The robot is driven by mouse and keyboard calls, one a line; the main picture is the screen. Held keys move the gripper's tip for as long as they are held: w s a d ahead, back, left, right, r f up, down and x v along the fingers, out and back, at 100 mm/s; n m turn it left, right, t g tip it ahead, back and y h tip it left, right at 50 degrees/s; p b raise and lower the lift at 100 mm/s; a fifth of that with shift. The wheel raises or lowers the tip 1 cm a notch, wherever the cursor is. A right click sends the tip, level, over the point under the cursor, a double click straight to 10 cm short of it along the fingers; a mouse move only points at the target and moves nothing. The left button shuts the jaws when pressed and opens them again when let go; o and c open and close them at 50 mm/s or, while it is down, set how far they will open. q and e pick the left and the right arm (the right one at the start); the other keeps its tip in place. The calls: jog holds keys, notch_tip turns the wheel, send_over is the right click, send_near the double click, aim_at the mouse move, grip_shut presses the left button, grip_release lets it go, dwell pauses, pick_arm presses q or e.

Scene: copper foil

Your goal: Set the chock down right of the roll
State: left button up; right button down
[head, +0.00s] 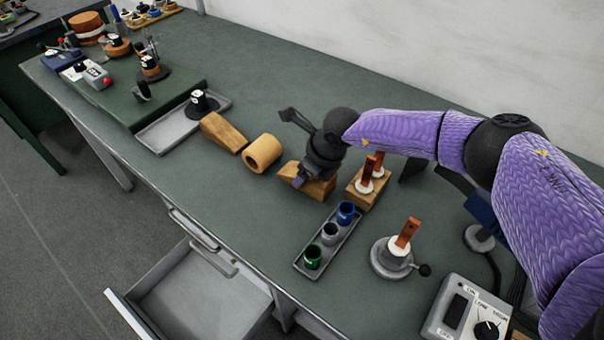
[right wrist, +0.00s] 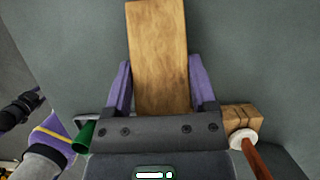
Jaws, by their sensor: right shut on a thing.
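A tan wooden roll (head: 264,153) lies on its side on the green bench, its hole facing forward. A wooden wedge-shaped chock (head: 318,187) is to the right of the roll, with a gap between them. My right gripper (head: 300,180) is shut on this chock; in the right wrist view the chock (right wrist: 160,60) sticks out between the purple fingers (right wrist: 160,88). The chock is at or just above the bench top; I cannot tell if it touches. A second wooden wedge (head: 222,132) lies left of the roll.
A wooden block with orange pegs (head: 368,190) stands close to the right of my gripper. A grey tray with blue, grey and green cups (head: 328,247) is in front. A shallow grey tray (head: 170,130) is farther left. An open drawer (head: 195,300) juts out in front.

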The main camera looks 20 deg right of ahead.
notch_tip(320, 180, down, 2)
jog(key=shift+f, duration=0.1)
grip_release()
jog(key=shift+r, duration=0.2)
jog(key=p+v, duration=0.4)
jog(key=v, duration=0.7)
jog(key=shift+r, duration=0.3)
jog(key=shift+s+d+r, duration=0.1)
jog(key=shift+d+r, duration=0.05)
jog(key=shift+r, duration=0.05)
